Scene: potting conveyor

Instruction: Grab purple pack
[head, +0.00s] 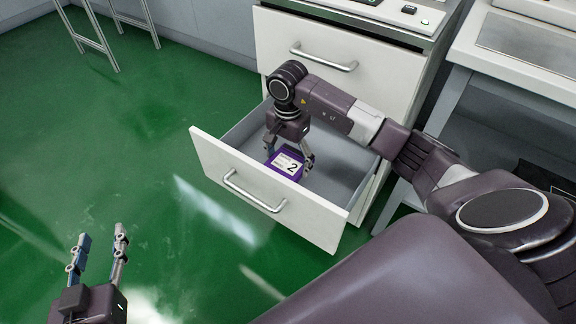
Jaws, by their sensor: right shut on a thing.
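The purple pack (286,165) has a white label with a "2" and sits inside the open lower drawer (238,186), near its front left part. My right gripper (289,157) reaches down into the drawer with its fingers on either side of the pack and is shut on it. Whether the pack touches the drawer floor cannot be told. My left gripper (100,246) is at the lower left, over the green floor, with its two fingers apart and nothing between them.
The drawer front has a metal handle (251,194). A closed drawer (318,60) is above it in the white cabinet. A white table (514,50) stands to the right. Metal legs (98,35) stand at the upper left. The green floor (140,130) left of the drawer is clear.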

